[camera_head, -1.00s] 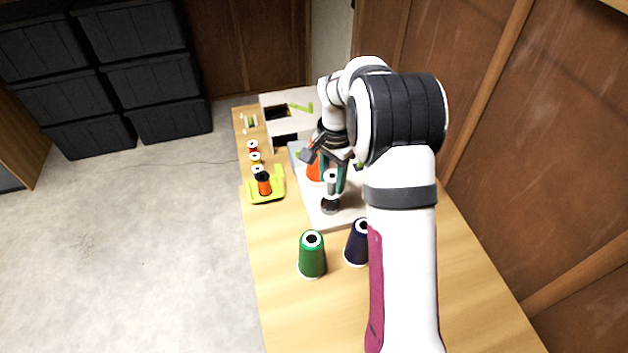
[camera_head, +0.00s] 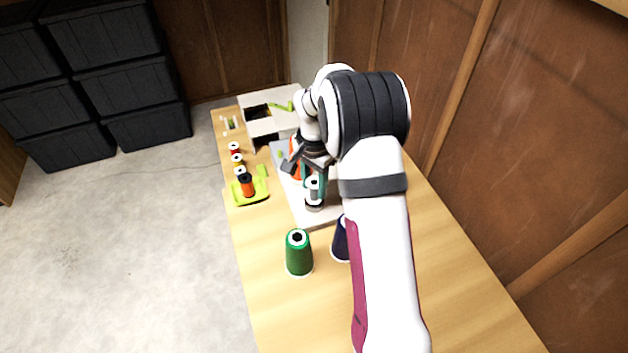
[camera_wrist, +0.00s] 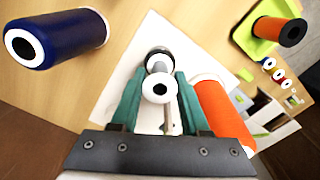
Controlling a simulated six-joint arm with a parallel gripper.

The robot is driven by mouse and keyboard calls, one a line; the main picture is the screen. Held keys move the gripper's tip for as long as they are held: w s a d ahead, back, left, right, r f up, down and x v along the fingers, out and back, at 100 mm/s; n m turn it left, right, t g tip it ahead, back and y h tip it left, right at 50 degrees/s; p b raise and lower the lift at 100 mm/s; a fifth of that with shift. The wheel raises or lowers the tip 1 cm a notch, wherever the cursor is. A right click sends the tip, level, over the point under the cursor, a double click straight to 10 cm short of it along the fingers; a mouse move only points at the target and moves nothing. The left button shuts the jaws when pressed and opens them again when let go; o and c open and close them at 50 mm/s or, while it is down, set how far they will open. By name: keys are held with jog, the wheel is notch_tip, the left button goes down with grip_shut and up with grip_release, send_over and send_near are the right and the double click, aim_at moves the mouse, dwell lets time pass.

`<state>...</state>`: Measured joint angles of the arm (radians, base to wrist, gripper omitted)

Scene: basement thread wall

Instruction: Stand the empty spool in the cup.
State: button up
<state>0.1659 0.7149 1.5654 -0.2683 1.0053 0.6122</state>
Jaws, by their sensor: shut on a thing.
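The empty spool (camera_wrist: 158,88), white with a dark centre hole, is between the teal fingers of my gripper (camera_wrist: 156,98), which is shut on it. In the head view the spool (camera_head: 314,184) stands about upright over the small grey cup (camera_head: 314,206). The cup's dark rim (camera_wrist: 158,54) shows just beyond the spool in the wrist view. My gripper (camera_head: 317,182) is over the cup in the head view. The spool's lower end is hard to make out, so I cannot tell whether it is inside the cup.
The cup is on a white board (camera_head: 325,220). An orange cone (camera_wrist: 218,108) is close beside my fingers. A green cone (camera_head: 299,254) and dark blue cone (camera_head: 341,244) stand in front. A lime holder (camera_head: 258,194) with an orange spool is left.

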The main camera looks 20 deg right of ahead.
jog(key=shift+f, duration=1.1)
jog(key=o, duration=1.1)
jog(key=shift+c, duration=0.2)
notch_tip(320, 180, up, 7)
jog(key=shift+r, duration=0.1)
